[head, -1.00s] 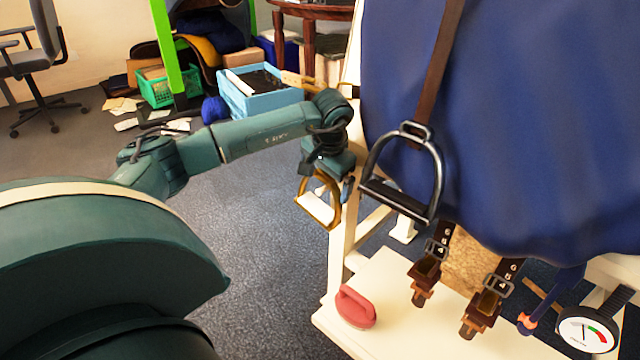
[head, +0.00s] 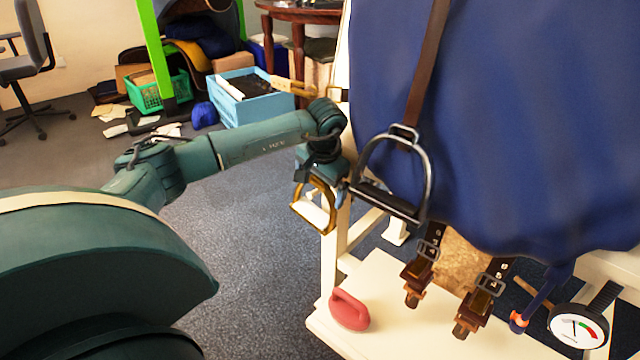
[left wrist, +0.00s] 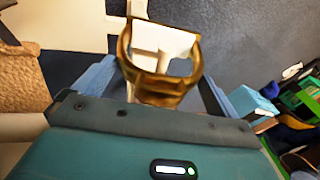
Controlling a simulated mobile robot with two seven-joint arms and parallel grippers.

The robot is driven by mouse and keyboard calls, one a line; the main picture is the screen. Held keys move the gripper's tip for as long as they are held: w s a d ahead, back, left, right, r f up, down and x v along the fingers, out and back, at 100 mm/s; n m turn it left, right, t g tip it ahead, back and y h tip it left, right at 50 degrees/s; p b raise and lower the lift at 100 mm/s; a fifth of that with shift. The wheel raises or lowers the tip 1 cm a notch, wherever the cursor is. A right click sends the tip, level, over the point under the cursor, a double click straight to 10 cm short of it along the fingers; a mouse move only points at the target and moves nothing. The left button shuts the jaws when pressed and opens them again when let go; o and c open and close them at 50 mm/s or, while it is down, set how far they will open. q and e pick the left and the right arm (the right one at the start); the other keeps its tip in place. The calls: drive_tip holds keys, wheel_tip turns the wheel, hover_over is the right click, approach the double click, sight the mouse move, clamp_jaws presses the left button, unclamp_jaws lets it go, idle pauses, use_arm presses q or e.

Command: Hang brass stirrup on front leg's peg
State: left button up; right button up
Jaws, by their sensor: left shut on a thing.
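The brass stirrup (head: 331,203) hangs below my left gripper (head: 319,172), which is shut on it. In the left wrist view the stirrup (left wrist: 160,84) sits between the fingers of the left gripper (left wrist: 162,92). In the head view the stirrup appears just left of and partly over the white front leg (head: 329,262). A tan bar (head: 287,86) sticks out leftward behind my wrist; I cannot tell whether it is the peg. No other peg shows clearly on the leg. My right gripper is not in view.
A dark metal stirrup (head: 428,180) hangs on a strap against the blue cloth (head: 520,120), close right of my gripper. Carpet (head: 245,240) left of the leg is clear.

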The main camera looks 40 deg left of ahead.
use_arm(q)
drive_tip(key=o, duration=1)
drive_tip(key=shift+f, duration=0.1)
